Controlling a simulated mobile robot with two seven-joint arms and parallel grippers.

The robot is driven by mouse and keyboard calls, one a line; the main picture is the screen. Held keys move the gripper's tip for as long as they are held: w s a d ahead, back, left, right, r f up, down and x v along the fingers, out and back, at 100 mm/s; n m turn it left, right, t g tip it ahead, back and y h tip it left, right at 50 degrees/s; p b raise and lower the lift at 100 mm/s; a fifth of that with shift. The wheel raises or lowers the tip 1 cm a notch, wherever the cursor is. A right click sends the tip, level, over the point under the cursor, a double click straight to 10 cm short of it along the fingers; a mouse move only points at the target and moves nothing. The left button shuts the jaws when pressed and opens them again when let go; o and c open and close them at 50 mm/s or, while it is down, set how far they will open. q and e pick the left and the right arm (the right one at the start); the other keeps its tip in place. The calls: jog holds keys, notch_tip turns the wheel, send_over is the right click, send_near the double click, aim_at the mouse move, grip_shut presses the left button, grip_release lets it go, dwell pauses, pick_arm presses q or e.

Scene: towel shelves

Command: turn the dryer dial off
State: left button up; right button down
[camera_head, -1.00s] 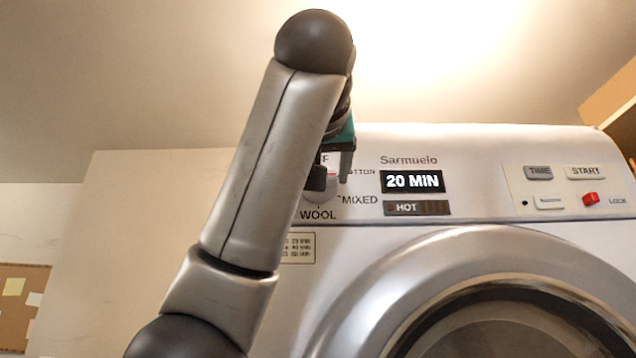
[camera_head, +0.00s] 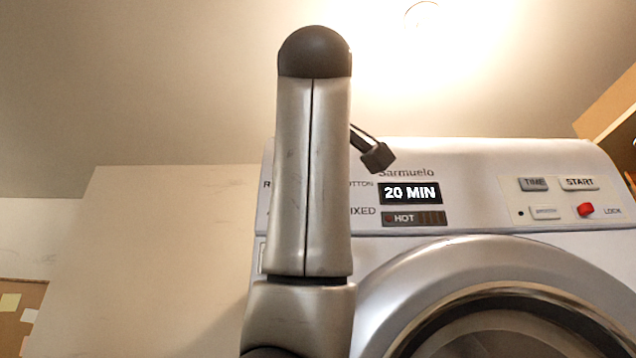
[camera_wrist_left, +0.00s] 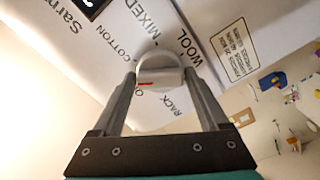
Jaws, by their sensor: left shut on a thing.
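The white round dial (camera_wrist_left: 158,62) with a red mark sits on the dryer's front panel (camera_head: 470,205). Printed words ring it in the left wrist view: COTTON, MIXED, WOOL, RACK and one starting with O, partly covered. The red mark is on the side by the O word; its exact setting is unclear. My left gripper (camera_wrist_left: 160,78) is shut on the dial, one finger on each side. In the head view my left arm hides the dial, and one dark finger (camera_head: 376,156) sticks out right of the arm. My right gripper is not in view.
The display (camera_head: 410,193) reads 20 MIN, with a HOT strip (camera_head: 413,218) below. TIME (camera_head: 533,184) and START (camera_head: 580,183) buttons and a red switch (camera_head: 585,209) are at the right. The round door (camera_head: 480,265) is below. A pinboard (camera_head: 20,310) hangs at the far left.

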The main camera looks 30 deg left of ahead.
pick_arm(q)
jog(key=n+p, duration=0.1)
jog(key=n, duration=0.5)
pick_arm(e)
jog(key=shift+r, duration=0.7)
pick_arm(q)
jog(key=o, duration=1.2)
jog(key=shift+o, duration=0.2)
jog(key=shift+a, duration=0.1)
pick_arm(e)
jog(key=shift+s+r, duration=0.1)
